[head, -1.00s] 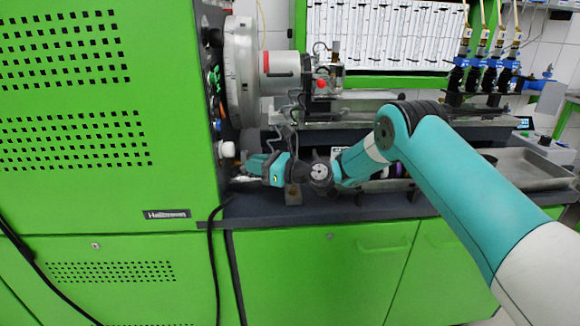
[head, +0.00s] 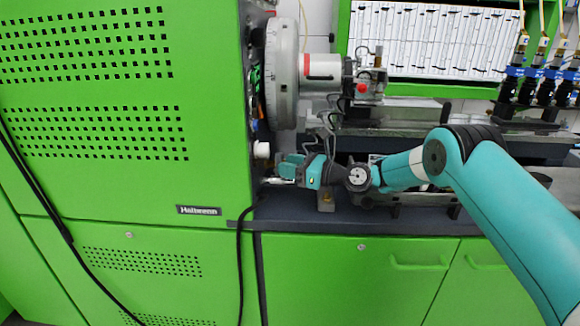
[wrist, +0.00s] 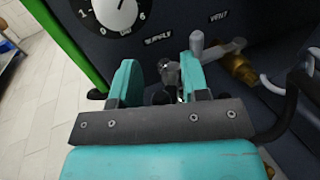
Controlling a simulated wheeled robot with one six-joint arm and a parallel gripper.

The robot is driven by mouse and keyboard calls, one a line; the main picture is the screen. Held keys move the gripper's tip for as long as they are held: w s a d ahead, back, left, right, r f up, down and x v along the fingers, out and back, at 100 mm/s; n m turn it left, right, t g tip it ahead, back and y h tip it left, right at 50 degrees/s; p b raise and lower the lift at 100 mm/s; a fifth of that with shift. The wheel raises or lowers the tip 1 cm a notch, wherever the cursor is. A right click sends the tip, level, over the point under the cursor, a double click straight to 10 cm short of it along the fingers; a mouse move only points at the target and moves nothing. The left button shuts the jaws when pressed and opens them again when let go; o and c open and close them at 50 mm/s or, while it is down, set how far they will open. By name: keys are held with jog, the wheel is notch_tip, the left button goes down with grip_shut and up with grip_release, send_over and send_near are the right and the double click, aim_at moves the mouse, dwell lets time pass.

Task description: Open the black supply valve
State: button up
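My gripper (wrist: 162,85) shows in the wrist view as two teal fingers standing well apart. A grey metal fitting with dark parts (wrist: 170,74) shows in the gap between them, nearer the right finger. Whether it is the black supply valve, and whether the fingers touch it, I cannot tell. To the right, a grey lever (wrist: 218,49) sits on a brass fitting (wrist: 238,68). In the head view my gripper (head: 283,170) is low beside the green cabinet's right edge, and no black valve can be made out there.
A dial (wrist: 115,10) and small labels are on the dark panel above the fingers. Hoses run at the right of the wrist view. In the head view, the green cabinet (head: 110,95) stands left, and a large grey disc (head: 283,75) hangs above my gripper.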

jog(key=shift+d, duration=0.1)
jog(key=shift+s+d+f, duration=0.1)
jog(key=shift+d, duration=0.2)
jog(key=b+v, duration=0.1)
jog(key=v, duration=0.3)
jog(key=b+v, duration=0.1)
jog(key=v, duration=0.4)
jog(key=b+v, duration=0.1)
jog(key=v, duration=0.4)
jog(key=shift+s+d+f, duration=0.1)
jog(key=shift+f, duration=0.15)
jog(key=shift+d+b, duration=0.1)
jog(key=shift+b, duration=0.85)
jog(key=b, duration=0.2)
jog(key=d+b, duration=0.1)
jog(key=b, duration=0.1)
jog(key=shift+s+d, duration=0.1)
jog(key=shift+s, duration=0.15)
jog(key=b, duration=0.2)
jog(key=shift+s+d+r+b, duration=0.25)
jog(key=shift+s+d+b, duration=0.05)
jog(key=shift+d+b, duration=0.1)
jog(key=shift+r, duration=0.1)
